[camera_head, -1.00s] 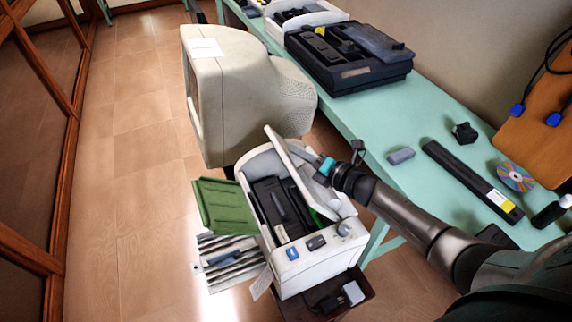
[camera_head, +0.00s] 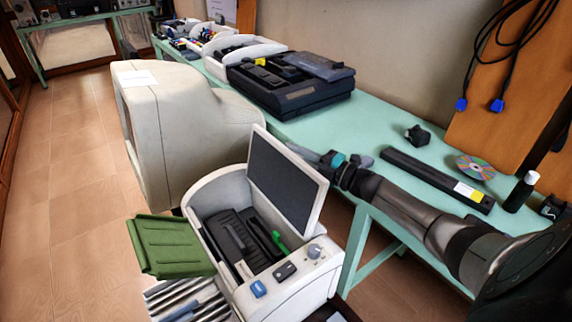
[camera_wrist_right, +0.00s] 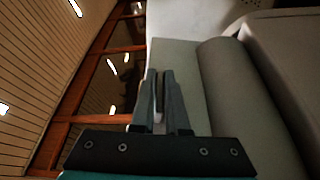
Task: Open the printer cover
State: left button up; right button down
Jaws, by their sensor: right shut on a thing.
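The printer (camera_head: 275,282) is an off-white box at the lower middle of the head view, with a dark interior. Its cover (camera_head: 287,182), a dark panel in a pale frame, stands raised and steeply tilted at the printer's right side, leaving the inside exposed. My right gripper (camera_head: 308,154) reaches in from the right to the cover's upper right edge and is shut on it. The cover partly hides the fingertips there. The right wrist view shows the fingers (camera_wrist_right: 158,100) close together against a pale surface. My left gripper is not in view.
A green tray (camera_head: 170,246) sticks out from the printer's left side. A large beige monitor (camera_head: 185,130) stands just behind it. The green table (camera_head: 385,135) holds a black device (camera_head: 290,85), a long black bar (camera_head: 435,180) and a disc (camera_head: 475,167).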

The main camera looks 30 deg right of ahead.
jog(key=shift+d+f+m+b, duration=0.25)
jog(key=shift+d+m+b, duration=0.25)
jog(key=shift+d+b, duration=0.15)
jog(key=c, duration=0.9)
grip_release()
jog(key=v, duration=0.5)
jog(key=p+v, duration=0.1)
jog(key=v, duration=0.4)
jog(key=p+v, duration=0.1)
jog(key=v, duration=0.4)
jog(key=shift+s+f, duration=0.15)
jog(key=shift+f, duration=0.15)
